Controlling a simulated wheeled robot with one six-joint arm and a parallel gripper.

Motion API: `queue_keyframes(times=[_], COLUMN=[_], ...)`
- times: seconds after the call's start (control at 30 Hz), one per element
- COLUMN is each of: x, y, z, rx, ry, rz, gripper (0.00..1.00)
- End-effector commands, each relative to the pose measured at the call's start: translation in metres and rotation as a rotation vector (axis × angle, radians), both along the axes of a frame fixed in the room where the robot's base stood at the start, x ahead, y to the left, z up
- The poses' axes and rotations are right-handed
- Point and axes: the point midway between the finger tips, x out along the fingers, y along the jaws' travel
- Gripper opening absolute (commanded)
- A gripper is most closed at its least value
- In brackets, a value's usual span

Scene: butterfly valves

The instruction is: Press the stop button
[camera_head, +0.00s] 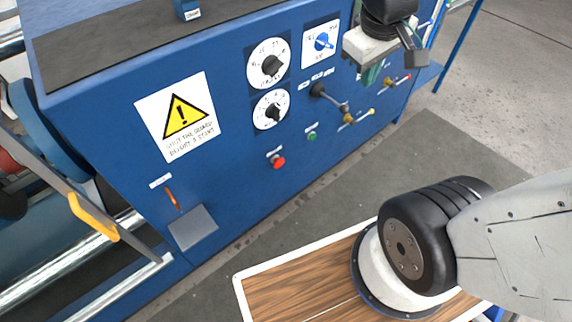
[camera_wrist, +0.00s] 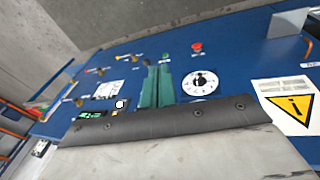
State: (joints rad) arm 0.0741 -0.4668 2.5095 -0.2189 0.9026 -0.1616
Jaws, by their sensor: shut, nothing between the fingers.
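The red button (camera_head: 278,161), which I take as the stop button, sticks out of the blue machine front, with a small white label above it. In the wrist view the red button (camera_wrist: 197,47) shows at the top, right of my fingertips. A green button (camera_head: 311,136) sits to its right in the head view; the label text is too small to read. My gripper (camera_head: 371,76), with green fingers, is up and right of the red button, apart from it. In the wrist view my gripper (camera_wrist: 157,72) is shut and empty.
Two white dials (camera_head: 268,63) and a blue switch (camera_head: 322,41) sit above the buttons. A black-knobbed lever (camera_head: 330,96) and yellow-handled valves (camera_head: 348,119) are to the right. A warning sign (camera_head: 178,116) is at left.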

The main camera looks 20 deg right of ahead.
Motion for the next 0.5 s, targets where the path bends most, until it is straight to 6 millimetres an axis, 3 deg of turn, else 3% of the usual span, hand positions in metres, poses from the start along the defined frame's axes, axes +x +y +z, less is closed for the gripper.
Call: queue_keyframes(times=[0.03,0.2,0.37,0.5], x=[0.021,0.086,0.136,0.168], y=[-0.012,-0.043,-0.062,-0.068], z=[-0.014,-0.059,-0.116,-0.177], rx=[-0.040,-0.155,-0.215,-0.223], ry=[0.009,-0.002,-0.008,-0.022], rz=[0.053,0.281,0.528,0.758], gripper=[0.00,0.00,0.00,0.00])
